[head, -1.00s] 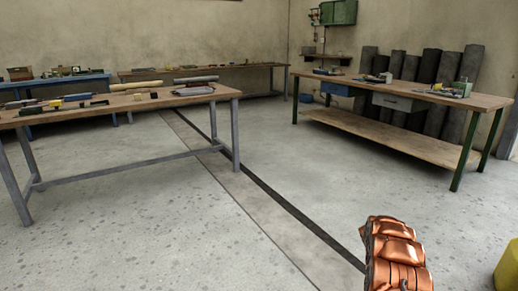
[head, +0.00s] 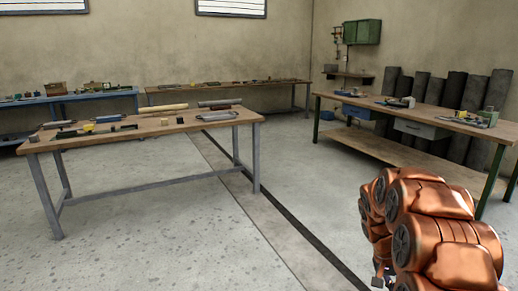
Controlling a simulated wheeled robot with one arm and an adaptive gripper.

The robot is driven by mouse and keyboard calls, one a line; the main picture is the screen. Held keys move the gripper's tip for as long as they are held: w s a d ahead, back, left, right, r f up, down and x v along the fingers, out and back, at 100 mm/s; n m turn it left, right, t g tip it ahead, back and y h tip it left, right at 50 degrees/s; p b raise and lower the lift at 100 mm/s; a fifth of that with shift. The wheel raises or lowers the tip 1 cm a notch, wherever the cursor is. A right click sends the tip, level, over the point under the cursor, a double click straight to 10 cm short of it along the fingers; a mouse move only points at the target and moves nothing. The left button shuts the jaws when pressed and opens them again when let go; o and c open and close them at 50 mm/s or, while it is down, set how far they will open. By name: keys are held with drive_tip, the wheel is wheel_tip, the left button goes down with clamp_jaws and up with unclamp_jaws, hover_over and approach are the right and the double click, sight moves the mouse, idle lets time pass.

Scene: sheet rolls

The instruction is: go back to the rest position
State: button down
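My copper-coloured arm shows at the lower right of the head view, folded over the bare floor. My gripper (head: 380,279) shows only as a small dark part at the arm's lower end, close to the picture's bottom edge. Its fingers are too small and too cut off to tell whether they are open or shut. I see nothing held there. The arm is apart from the tables.
A wooden table (head: 158,129) with several rolls and tools stands at the left. A green-legged workbench (head: 445,125) stands at the right, dark rolls (head: 455,90) behind it. A blue bench (head: 70,97) and a long table (head: 215,90) line the back. The middle floor is clear.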

drive_tip(key=s+a+r+n+y+p, duration=0.1)
drive_tip(key=s+a+r+n+p, duration=0.1)
drive_tip(key=s+a+r+p, duration=0.65)
drive_tip(key=s+a+r+n+y+p, duration=0.15)
drive_tip(key=s+a+r, duration=0.45)
drive_tip(key=r, duration=0.7)
drive_tip(key=s+a+r+n+p, duration=0.2)
drive_tip(key=s+a+r+p, duration=0.2)
drive_tip(key=s, duration=0.4)
drive_tip(key=s+a+r+n+p, duration=0.3)
drive_tip(key=s+a+r+p, duration=0.2)
drive_tip(key=s, duration=0.3)
drive_tip(key=shift+r+t+y, duration=0.3)
drive_tip(key=shift+y, duration=0.15)
drive_tip(key=shift+s+d, duration=0.1)
